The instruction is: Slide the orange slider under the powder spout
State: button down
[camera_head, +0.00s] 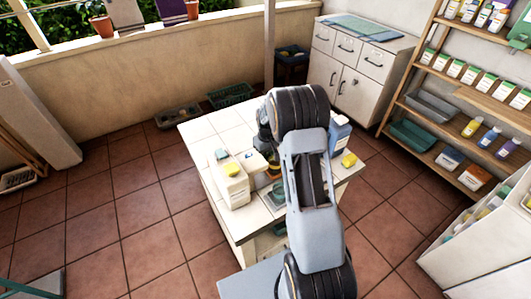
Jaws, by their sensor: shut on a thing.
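My gripper (268,149) is partly hidden behind my own arm and reaches down over the white tiled worktop (206,128). It is shut on a small orange-yellow thing (273,158), which I take to be the orange slider; its shape is too small and too covered to make out. Left of the gripper stands a cream container with a yellow top (233,184), with a white block (252,161) beside it. I cannot make out the powder spout, so the slider's place relative to it cannot be told.
A blue bottle (339,134) and a yellow item (348,160) stand right of my arm. The worktop's back left is clear. A shelf of bottles (468,92) and a white cabinet (357,62) stand farther off.

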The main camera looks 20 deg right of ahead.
jog(key=shift+d, duration=0.35)
jog(key=c, duration=1)
grip_release()
jog(key=shift+o, duration=0.2)
jog(key=shift+a, duration=0.1)
notch_tip(320, 180, up, 14)
jog(key=shift+b, duration=0.45)
jog(key=shift+f, duration=0.1)
jog(key=shift+c, duration=0.4)
